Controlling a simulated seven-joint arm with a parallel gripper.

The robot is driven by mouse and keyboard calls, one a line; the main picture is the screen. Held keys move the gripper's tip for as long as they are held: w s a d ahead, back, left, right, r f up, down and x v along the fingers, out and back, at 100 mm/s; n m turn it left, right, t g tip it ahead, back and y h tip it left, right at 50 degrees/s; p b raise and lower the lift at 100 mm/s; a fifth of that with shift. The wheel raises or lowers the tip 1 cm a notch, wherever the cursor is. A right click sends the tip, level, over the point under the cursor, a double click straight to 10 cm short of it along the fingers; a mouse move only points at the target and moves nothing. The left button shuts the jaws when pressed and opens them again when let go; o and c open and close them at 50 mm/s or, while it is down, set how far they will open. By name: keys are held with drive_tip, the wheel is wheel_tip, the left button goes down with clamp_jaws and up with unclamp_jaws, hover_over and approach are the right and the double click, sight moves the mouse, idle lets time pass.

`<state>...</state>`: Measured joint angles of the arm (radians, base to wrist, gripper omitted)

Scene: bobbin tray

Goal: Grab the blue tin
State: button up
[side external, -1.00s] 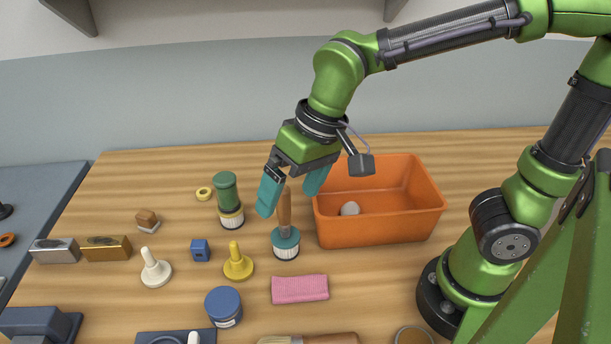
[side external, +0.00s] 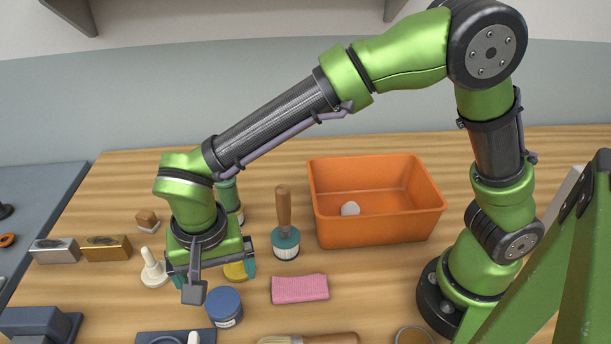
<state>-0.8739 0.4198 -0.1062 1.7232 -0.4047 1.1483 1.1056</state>
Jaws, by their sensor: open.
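The blue tin (side external: 223,306) is a short round tin with a blue lid and a pale label on its side. It stands upright on the wooden table, near the front and left of centre. My gripper (side external: 212,277) is open, with teal fingers spread apart. In the picture it is just above and behind the tin, in front of the yellow pawn-shaped piece (side external: 236,271), which it partly hides. I see nothing between the fingers, though the wrist's dark camera part covers some of the view. The small blue cube seen earlier is hidden behind my gripper.
A brush (side external: 285,240) stands upright right of my gripper. A pink sponge (side external: 299,288) lies right of the tin. A white pawn-shaped piece (side external: 154,272) stands to the left. An orange bin (side external: 375,232) with a pale object inside stands at the back right.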

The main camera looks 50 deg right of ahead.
sight(222, 301)
drive_tip(key=f, duration=0.5)
drive_tip(key=shift+w+d, duration=0.15)
drive_tip(key=shift+w, duration=0.1)
drive_tip(key=shift+w+f, duration=0.2)
drive_tip(key=shift+f, duration=1.1)
drive_tip(key=shift+w+f, duration=0.15)
drive_tip(key=shift+f, duration=1.15)
drive_tip(key=c, duration=1)
drive_tip(key=shift+r, duration=0.1)
drive_tip(key=shift+c, duration=0.9)
drive_tip(key=shift+r, duration=0.1)
